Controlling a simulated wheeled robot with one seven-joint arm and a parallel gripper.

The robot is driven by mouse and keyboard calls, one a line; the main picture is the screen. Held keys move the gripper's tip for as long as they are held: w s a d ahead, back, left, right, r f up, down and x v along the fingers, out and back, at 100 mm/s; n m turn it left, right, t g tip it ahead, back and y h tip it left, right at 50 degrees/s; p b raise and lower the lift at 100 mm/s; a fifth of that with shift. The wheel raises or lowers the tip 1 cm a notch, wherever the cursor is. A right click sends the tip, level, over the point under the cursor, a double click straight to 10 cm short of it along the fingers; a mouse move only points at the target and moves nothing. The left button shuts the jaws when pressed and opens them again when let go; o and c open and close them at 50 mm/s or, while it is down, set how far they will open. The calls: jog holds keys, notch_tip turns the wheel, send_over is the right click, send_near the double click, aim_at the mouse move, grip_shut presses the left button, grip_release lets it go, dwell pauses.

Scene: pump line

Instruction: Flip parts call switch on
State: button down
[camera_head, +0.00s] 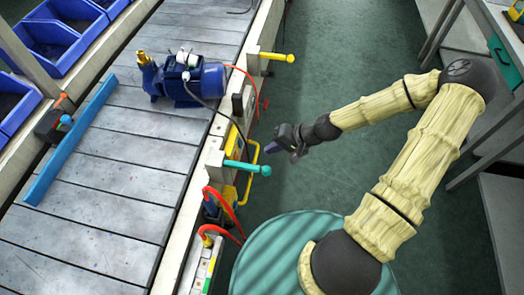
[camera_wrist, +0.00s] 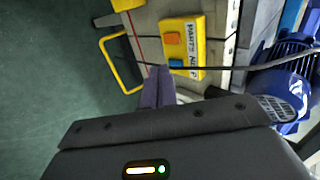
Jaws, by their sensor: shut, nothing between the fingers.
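The parts call switch seems to be the yellow box (camera_wrist: 202,28) in the wrist view. It carries a white label on which "PARTS" can be made out, an orange piece (camera_wrist: 173,38) and a blue piece (camera_wrist: 177,63). I cannot tell its on or off state. My gripper (camera_wrist: 158,80) is shut and empty, its purple fingertips near the box's lower edge; contact cannot be told. In the head view my gripper (camera_head: 272,147) is beside the conveyor's right side, close to a yellow loop handle (camera_head: 256,155), which also shows in the wrist view (camera_wrist: 107,58).
A teal lever (camera_head: 248,167) sticks out near my gripper, and a yellow lever (camera_head: 277,57) farther back. Red hoses (camera_head: 226,207) run along the conveyor's side. A blue pump (camera_head: 200,80) stands on the conveyor (camera_head: 120,185). Green floor (camera_head: 335,60) is open to the right.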

jog(key=shift+s+d+r, duration=0.15)
jog(key=shift+d+r, duration=0.25)
jog(key=shift+r, duration=0.15)
jog(key=f+b, duration=0.1)
jog(key=b, duration=0.1)
jog(key=d+y+b, duration=0.1)
jog(key=f+b, duration=0.1)
jog(key=b, duration=0.1)
jog(key=shift+s+d+f+y+b, duration=0.25)
jog(key=shift+d+f+y+b, duration=0.05)
jog(key=shift+d+b, duration=0.05)
